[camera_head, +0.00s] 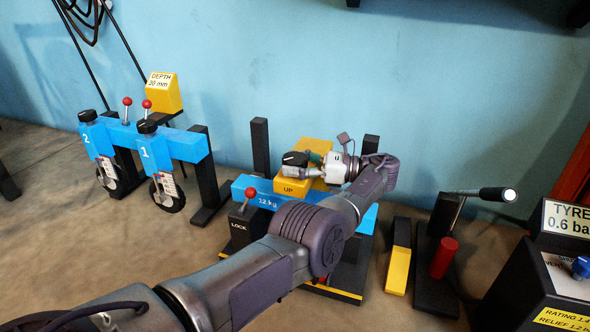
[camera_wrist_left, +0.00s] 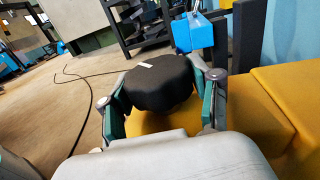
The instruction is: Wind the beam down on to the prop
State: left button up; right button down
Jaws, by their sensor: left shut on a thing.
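The blue beam (camera_head: 240,190), marked 12 kg, runs across a black stand with upright posts. My left arm covers much of it and the space under it. A yellow block (camera_head: 285,187) marked UP sits above the beam and carries a black knob (camera_head: 294,158). My left gripper (camera_head: 304,165) is shut on this knob. In the left wrist view the fingers of the left gripper (camera_wrist_left: 165,97) lie on both sides of the knob (camera_wrist_left: 152,82). I cannot pick out the prop for certain. My right gripper is not in view.
A red-balled lever (camera_head: 249,194) stands on a black LOCK box (camera_head: 240,226) in front of the beam. Blue wheel units (camera_head: 172,143) stand at the left. A tyre panel (camera_head: 560,255) stands far right.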

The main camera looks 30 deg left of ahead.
aim_at(294, 157)
pick_arm(q)
jog(key=shift+a, duration=0.1)
dwell(0.3)
jog(key=o, duration=1.2)
jog(key=shift+c, duration=0.2)
notch_tip(294, 157, up, 10)
